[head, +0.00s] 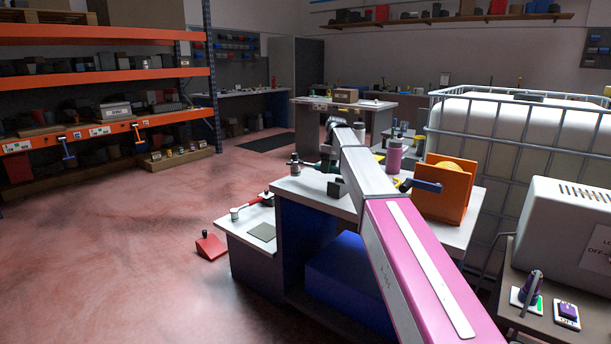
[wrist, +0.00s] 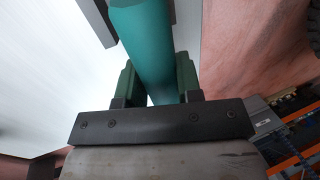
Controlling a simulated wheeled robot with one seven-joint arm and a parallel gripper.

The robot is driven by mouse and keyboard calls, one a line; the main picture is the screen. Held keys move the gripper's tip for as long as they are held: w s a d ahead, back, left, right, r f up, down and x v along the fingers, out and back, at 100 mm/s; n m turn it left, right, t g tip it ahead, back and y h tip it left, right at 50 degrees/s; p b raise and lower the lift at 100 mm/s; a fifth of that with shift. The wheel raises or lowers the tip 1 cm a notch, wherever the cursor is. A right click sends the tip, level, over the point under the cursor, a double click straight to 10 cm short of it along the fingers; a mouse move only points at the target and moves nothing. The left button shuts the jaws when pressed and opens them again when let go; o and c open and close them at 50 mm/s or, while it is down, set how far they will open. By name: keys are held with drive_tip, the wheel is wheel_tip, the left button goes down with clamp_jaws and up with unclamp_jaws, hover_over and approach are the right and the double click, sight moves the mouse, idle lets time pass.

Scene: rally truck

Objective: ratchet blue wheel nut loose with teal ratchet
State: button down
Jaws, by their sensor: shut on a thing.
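In the wrist view the teal ratchet (wrist: 148,45) runs as a thick round bar between my two dark green fingers. My gripper (wrist: 157,78) is shut on it. The bar continues past the top edge of the picture, so its far end is hidden. In the head view my gripper (head: 327,160) is small and dark, low over the white bench top (head: 305,186), and the ratchet cannot be made out there. I cannot make out the blue wheel nut in either view.
A lower white shelf (head: 252,222) holds a red-handled tool. A caged white tank (head: 510,135) stands right. Floor at left is mostly clear.

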drive_tip(key=shift+r, duration=1.5)
